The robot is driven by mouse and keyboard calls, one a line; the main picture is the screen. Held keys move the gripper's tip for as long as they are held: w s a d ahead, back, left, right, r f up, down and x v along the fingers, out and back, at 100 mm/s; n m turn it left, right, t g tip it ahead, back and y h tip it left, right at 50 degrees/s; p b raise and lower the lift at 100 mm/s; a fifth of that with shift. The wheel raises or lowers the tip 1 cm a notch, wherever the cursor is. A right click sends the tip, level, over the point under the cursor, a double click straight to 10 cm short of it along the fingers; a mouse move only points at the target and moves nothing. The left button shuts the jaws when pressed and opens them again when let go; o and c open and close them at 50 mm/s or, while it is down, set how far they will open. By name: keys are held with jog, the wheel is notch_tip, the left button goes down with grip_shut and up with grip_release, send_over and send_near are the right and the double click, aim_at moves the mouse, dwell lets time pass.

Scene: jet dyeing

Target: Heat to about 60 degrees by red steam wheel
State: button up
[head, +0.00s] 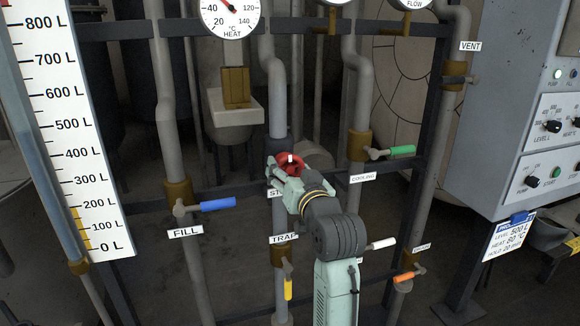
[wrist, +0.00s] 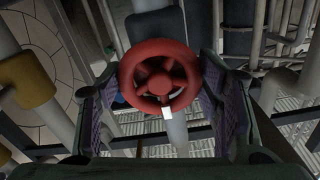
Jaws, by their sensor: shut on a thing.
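The red steam wheel (head: 289,163) sits on the grey steam pipe (head: 279,118), with its label partly hidden by my gripper (head: 283,172). My gripper is shut on the wheel. In the wrist view the wheel (wrist: 160,76) lies between the two fingers of my gripper (wrist: 163,100), with a white mark at its lower rim. The HEAT dial (head: 231,18) is at the top edge of the head view, its upper part cut off. Its red needle points up and left, past the 40 mark.
Near my arm are the blue FILL handle (head: 218,204), green COOLING handle (head: 402,150), white handle (head: 382,244), yellow TRAP handle (head: 288,289) and orange handle (head: 405,277). The level scale (head: 75,130) stands left, its yellow column just below 200 L. A control panel (head: 545,120) stands right.

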dwell(0.3)
jog(key=o, duration=1.2)
jog(key=shift+c, duration=0.2)
jog(key=v, duration=1.2)
